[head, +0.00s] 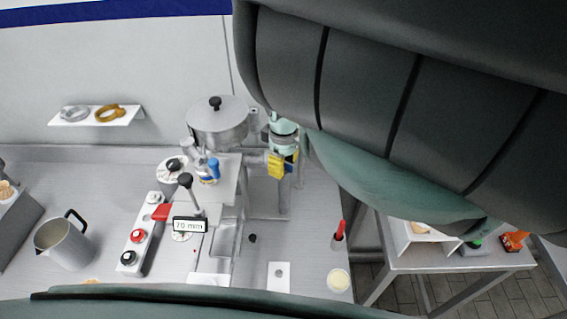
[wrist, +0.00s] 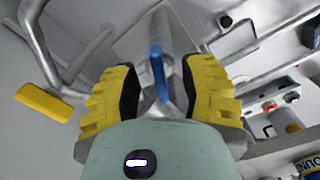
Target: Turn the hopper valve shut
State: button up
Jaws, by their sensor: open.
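The steel hopper (head: 218,128), with a black-knobbed lid, stands on the machine in the head view. A blue valve handle (head: 213,168) shows below its left front. In the wrist view the blue handle (wrist: 158,75) stands upright in the picture, in line with the gap between my yellow fingers. My gripper (head: 280,164) is to the right of the handle in the head view. In the wrist view my gripper (wrist: 161,74) is open, with visible space on both sides of the handle. I cannot tell how deep the handle sits between the fingers.
A yellow-ended metal rod (wrist: 43,102) is left of my fingers in the wrist view. A black-knobbed lever (head: 186,181), a button panel (head: 138,236) and a steel pitcher (head: 63,243) stand left. A cup with a red-handled tool (head: 339,232) is right. My arm hides the upper right.

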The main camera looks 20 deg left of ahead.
grip_shut()
jog(key=shift+m, duration=0.3)
dwell(0.3)
jog(key=m, duration=1.1)
jog(key=shift+m+b, duration=0.3)
jog(key=shift+b, duration=0.05)
dwell(0.5)
grip_release()
